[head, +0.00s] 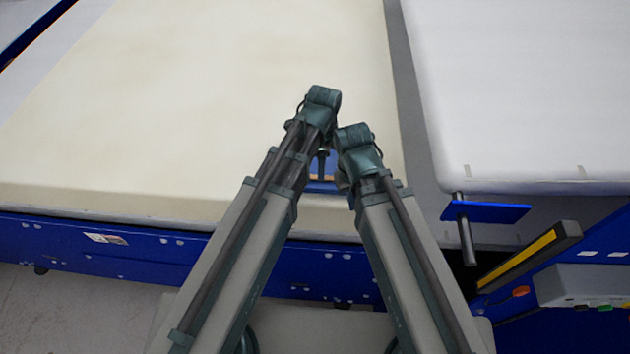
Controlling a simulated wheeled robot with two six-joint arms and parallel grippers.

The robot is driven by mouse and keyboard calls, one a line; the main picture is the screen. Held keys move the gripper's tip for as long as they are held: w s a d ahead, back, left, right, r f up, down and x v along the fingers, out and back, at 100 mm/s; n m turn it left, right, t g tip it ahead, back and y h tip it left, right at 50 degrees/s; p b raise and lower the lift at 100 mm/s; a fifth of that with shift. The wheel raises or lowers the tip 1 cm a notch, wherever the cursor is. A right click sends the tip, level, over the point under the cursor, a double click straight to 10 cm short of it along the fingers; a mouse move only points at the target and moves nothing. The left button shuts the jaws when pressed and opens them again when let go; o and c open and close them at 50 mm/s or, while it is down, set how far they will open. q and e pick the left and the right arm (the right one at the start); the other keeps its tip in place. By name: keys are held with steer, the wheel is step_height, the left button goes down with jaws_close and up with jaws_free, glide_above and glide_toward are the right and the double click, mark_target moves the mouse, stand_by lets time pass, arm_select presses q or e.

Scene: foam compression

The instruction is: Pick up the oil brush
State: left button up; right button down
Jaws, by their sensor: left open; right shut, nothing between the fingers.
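I cannot make out an oil brush in the head view. A small blue piece with an orange edge (322,168) shows in the gap between my arms, on or over the cream foam block (200,90); most of it is hidden, and I cannot tell what it is. My two arms rise from the bottom and come close together at their dark top joints over the foam's front edge. The left arm's joint is the higher one. No gripper fingers can be made out; the arms hide what lies behind and below them.
A white block (530,90) lies to the right, across a grey gap. A blue plate (490,212) with a grey rod (467,243) is in front of it. A black and yellow bar (525,258) and a control box (585,285) stand lower right. A blue frame (120,250) runs along the front.

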mark_target(316, 178)
arm_select(q)
steer(key=shift+f, duration=0.1)
steer(key=f+b, duration=0.5)
steer(key=shift+w+d, duration=0.3)
steer(key=shift+w, duration=0.05)
jaws_close()
